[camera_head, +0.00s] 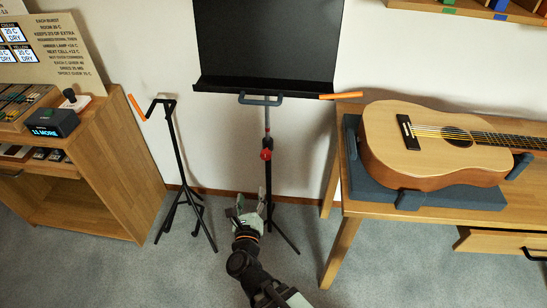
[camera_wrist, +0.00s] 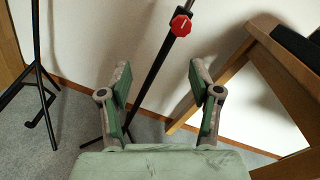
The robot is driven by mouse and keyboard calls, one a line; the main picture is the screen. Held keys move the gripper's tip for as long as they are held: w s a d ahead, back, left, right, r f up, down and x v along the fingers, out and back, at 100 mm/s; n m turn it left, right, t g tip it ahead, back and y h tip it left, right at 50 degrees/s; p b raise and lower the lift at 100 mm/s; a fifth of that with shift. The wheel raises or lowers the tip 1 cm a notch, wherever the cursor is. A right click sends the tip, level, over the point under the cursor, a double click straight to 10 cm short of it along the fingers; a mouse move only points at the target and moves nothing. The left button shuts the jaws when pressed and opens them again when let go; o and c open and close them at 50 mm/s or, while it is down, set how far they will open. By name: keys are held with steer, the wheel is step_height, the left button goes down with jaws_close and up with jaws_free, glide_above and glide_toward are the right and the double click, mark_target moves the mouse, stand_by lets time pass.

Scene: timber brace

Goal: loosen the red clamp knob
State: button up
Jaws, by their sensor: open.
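The red clamp knob (camera_head: 266,154) sits on the upright pole of the black music stand (camera_head: 266,85), below its desk. My gripper (camera_head: 248,205) is open and empty, below the knob and close to the stand's pole. In the wrist view my gripper's two fingers (camera_wrist: 160,82) stand apart with nothing between them. Nothing touches the knob.
A second black stand (camera_head: 180,160) with an orange-ended arm stands left, by a wooden cabinet (camera_head: 100,170). At right a guitar (camera_head: 430,145) rests on a grey cradle on a wooden table (camera_head: 345,225). Grey floor (camera_head: 190,270) is open in front.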

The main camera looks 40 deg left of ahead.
mark_target(265, 157)
steer(key=w+a+m+b, duration=0.1)
steer(key=w+a+b, duration=0.1)
steer(key=w, duration=0.3)
steer(key=w+a+m+h+b, duration=0.1)
steer(key=w+a+b, duration=0.1)
steer(key=w, duration=0.4)
steer(key=w+a+m+t+b, duration=0.1)
steer(key=w+a+b, duration=0.1)
steer(key=w+b, duration=0.2)
steer(key=shift+w+a+r, duration=0.25)
steer(key=shift+w+r, duration=0.1)
steer(key=shift+w, duration=0.4)
steer(key=c, duration=1.1)
